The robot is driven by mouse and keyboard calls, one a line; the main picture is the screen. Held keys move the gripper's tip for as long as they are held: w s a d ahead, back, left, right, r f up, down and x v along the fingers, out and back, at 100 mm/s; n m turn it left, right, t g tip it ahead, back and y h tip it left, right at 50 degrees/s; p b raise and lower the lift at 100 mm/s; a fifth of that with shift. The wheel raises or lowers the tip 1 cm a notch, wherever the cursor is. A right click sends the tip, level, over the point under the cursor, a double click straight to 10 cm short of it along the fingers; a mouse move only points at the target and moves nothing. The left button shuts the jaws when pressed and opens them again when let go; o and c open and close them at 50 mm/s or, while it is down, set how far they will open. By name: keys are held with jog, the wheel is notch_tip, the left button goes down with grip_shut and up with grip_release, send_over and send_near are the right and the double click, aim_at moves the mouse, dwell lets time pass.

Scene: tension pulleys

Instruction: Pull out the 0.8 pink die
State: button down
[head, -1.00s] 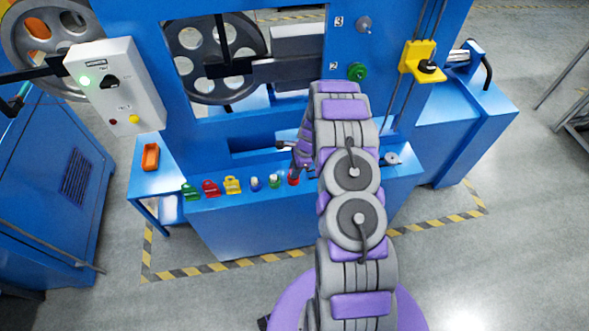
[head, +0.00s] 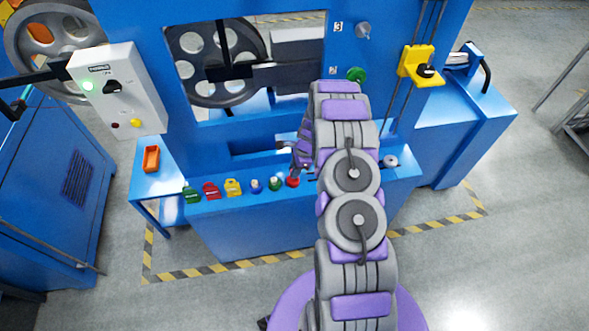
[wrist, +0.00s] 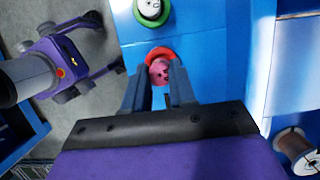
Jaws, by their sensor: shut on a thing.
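The pink die (wrist: 159,72) shows in the wrist view between my two fingers, in front of the red holder (wrist: 159,52). My gripper (wrist: 155,77) is shut on the pink die. I cannot tell whether the die is still seated in the holder or just above it. In the head view my gripper (head: 302,165) is at the blue bench's ledge, just above the red holder (head: 292,181). The die is too small to make out there.
A green holder with a white die (wrist: 150,9) sits beside the red one. In the head view, a blue holder (head: 257,186) and green, red and yellow tools (head: 232,187) line the ledge. An orange tray (head: 151,158) lies left. A wire spool (wrist: 293,145) is nearby.

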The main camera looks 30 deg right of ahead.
jog(key=shift+r+p, duration=1.35)
jog(key=shift+r, duration=0.7)
jog(key=shift+w+a+r, duration=0.15)
jog(key=shift+w+r, duration=0.05)
jog(key=shift+r, duration=0.05)
jog(key=s+a+r+n+g+h+b, duration=0.1)
jog(key=s+a+r+n+g, duration=0.1)
jog(key=a+r+n, duration=0.6)
jog(key=s+a+r+n+g+h+b, duration=0.1)
jog(key=s+a+r+n+g+h, duration=0.1)
jog(key=a+r+n, duration=0.6)
notch_tip(320, 180, up, 6)
jog(key=n, duration=0.5)
jog(key=shift+a+r, duration=0.25)
